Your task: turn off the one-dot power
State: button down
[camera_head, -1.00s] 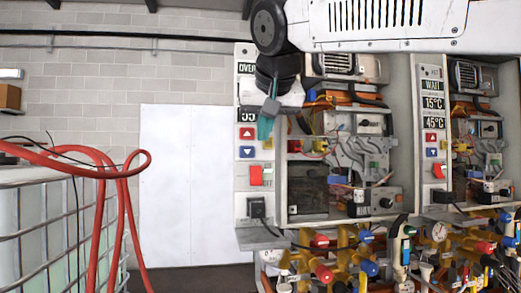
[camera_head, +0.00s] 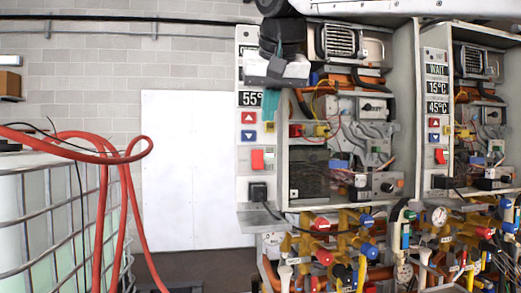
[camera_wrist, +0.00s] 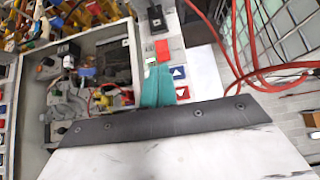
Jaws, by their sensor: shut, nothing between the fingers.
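The left heater's narrow control panel (camera_head: 244,188) carries a display reading 55° (camera_head: 250,99), a red up button (camera_head: 249,117), a blue down button (camera_head: 249,136) and a red rocker switch (camera_head: 257,160). The right heater has a similar red switch (camera_head: 439,156). I cannot make out dot marks on either. My gripper (camera_head: 270,103) has teal fingers, shut and empty, pointing down beside the display, above the left switch. In the wrist view, the gripper (camera_wrist: 158,85) covers part of the panel beside the blue button (camera_wrist: 178,72); the red switch (camera_wrist: 162,48) lies beyond the fingertips.
A black plug (camera_head: 258,192) sits below the left switch. Open heater cabinets with wiring stand to the right. Valves and pipes (camera_head: 323,256) crowd below. Red hoses (camera_head: 122,165) loop over a caged tank (camera_head: 40,215) at left.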

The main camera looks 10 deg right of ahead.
jog(key=shift+f, duration=0.1)
send_near(258, 165)
jog(key=x, duration=0.5)
jog(key=shift+f, duration=0.25)
jog(key=shift+w+f, duration=0.25)
jog(key=shift+w, duration=0.2)
